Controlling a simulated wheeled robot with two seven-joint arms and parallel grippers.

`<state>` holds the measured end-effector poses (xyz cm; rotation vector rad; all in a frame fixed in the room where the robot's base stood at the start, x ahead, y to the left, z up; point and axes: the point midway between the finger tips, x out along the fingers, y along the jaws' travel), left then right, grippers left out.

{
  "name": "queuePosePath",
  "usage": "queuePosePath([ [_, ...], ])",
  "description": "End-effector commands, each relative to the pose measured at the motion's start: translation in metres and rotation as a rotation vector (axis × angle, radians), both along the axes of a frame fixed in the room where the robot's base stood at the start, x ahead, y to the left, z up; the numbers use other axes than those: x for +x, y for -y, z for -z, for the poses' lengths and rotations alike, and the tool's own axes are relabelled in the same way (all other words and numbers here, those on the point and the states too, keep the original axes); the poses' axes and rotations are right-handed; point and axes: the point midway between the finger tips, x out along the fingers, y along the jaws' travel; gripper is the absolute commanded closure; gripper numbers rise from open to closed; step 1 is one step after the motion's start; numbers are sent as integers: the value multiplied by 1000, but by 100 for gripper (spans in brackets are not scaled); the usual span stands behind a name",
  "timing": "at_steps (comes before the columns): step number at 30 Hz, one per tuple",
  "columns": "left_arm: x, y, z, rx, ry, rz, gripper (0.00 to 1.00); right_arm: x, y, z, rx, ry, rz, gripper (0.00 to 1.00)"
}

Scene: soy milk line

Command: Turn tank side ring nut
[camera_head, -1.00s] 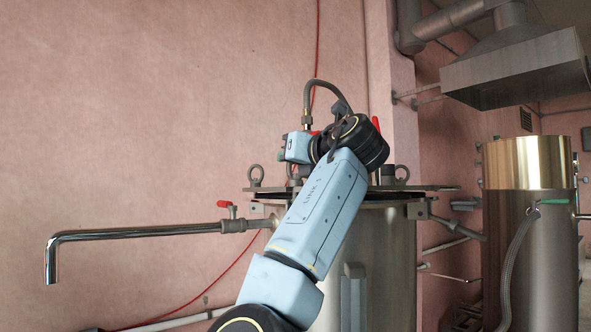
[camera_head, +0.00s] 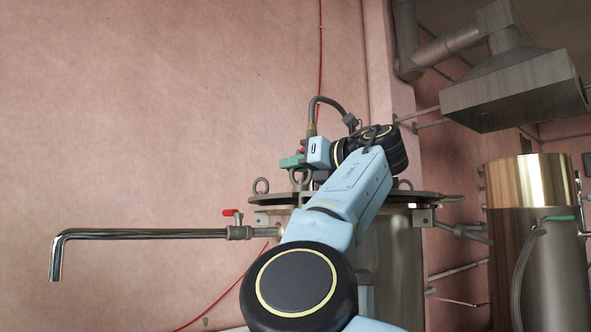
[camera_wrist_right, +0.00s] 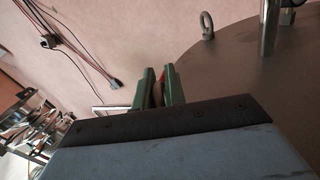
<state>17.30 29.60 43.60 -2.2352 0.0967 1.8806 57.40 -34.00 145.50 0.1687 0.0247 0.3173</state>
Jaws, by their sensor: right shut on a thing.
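The steel tank (camera_head: 403,265) stands in the middle of the head view, with a flat lid (camera_head: 430,197) carrying several ring-shaped lifting eyes. My right arm reaches over the tank from the front. My right gripper (camera_head: 292,161) is at the left part of the lid, just above a grey ring. In the right wrist view its green fingers (camera_wrist_right: 158,88) are closed on a small dull part, seemingly the ring nut (camera_wrist_right: 157,95); the dark gripper edge hides its lower portion. My left gripper is in neither view.
A steel spout pipe (camera_head: 140,234) with a red-handled valve (camera_head: 232,212) sticks out left of the tank. A bent hose (camera_head: 318,105) rises behind my wrist. A second tank (camera_head: 530,250) stands right, beneath a hood (camera_head: 515,95). The pink wall at left is bare apart from a red cable.

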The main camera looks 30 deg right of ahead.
Motion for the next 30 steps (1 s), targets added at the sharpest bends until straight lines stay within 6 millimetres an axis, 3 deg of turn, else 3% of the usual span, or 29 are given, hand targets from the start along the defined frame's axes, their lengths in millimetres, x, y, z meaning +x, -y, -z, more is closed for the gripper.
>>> queuePosePath([
  [18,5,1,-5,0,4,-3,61,2,-2,5,0,-15,-27,100],
  [19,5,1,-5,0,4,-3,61,2,-2,5,0,-15,-27,84],
  [23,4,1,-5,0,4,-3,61,2,-1,4,0,-10,-25,68],
  [30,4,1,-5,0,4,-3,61,1,-1,2,-1,-5,-23,68],
])
